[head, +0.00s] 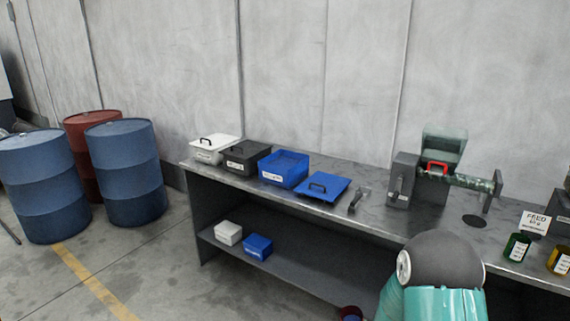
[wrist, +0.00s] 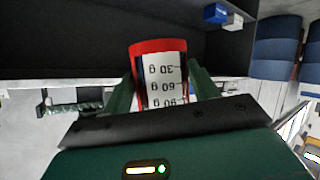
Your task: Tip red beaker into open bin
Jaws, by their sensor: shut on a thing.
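The red beaker (wrist: 158,48) is between the fingers of my gripper (wrist: 163,82) in the wrist view. Its white label with gram marks reads upside down there. In the head view only a bit of the red beaker (head: 351,312) shows at the bottom edge, beside my teal arm; the gripper itself is hidden there. The open bin is the blue one (head: 284,182) on the bench, with no lid on it. A blue lid with a black handle (head: 321,187) lies to its right. The beaker is in front of and below the bench top.
A white bin (head: 211,155) and a black bin (head: 242,168), both lidded, stand left of the blue bin. A clamped machine (head: 432,178), a green cup (head: 516,248) and a yellow cup (head: 560,260) are on the right. Barrels (head: 125,175) stand left, apart from the bench.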

